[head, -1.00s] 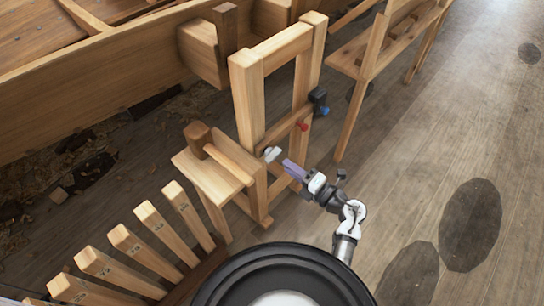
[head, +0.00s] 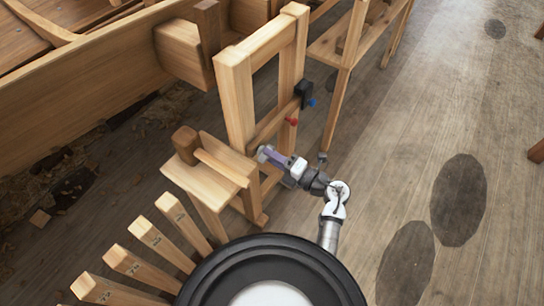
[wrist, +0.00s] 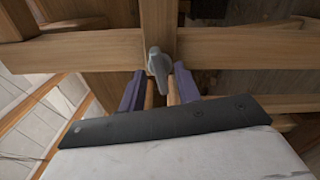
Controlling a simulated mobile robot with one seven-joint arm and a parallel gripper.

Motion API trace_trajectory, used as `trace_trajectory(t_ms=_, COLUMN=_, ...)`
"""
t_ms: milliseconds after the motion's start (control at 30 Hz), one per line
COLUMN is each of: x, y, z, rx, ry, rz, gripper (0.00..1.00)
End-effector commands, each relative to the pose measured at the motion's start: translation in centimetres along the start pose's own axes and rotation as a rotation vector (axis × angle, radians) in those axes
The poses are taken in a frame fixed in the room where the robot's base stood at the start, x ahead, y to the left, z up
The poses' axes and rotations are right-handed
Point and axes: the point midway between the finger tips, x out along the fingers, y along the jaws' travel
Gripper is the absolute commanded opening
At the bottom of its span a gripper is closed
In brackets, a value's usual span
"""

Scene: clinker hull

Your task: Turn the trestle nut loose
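The trestle nut (wrist: 158,61) is a grey winged nut on the wooden trestle (head: 236,95), at the crossing of an upright and a cross rail. In the head view the nut (head: 263,152) shows only partly, at the tip of my gripper (head: 270,156). In the wrist view my gripper (wrist: 159,72) has its two purple fingers apart, one on each side of the nut's lower wing. I cannot tell whether either finger touches it.
A red knob (head: 291,121) and a black clamp with a blue end (head: 304,95) sit higher on the trestle. A wooden block stand (head: 205,180) and several upright planks (head: 150,235) stand to the left. Floor to the right is open.

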Motion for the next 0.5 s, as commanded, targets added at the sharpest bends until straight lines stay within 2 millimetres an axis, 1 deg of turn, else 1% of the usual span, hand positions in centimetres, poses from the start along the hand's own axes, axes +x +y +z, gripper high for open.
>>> trace_trajectory(t_ms=67, x=0.00, y=0.00, z=0.00, rx=0.000, ry=0.000, rz=0.000, gripper=0.31)
trace_trajectory(t_ms=300, x=-0.01, y=0.00, z=0.00, rx=0.000, ry=0.000, rz=0.000, gripper=0.00)
trace_trajectory(t_ms=500, x=-0.01, y=-0.01, z=-0.01, rx=-0.002, ry=0.000, rz=0.000, gripper=0.00)
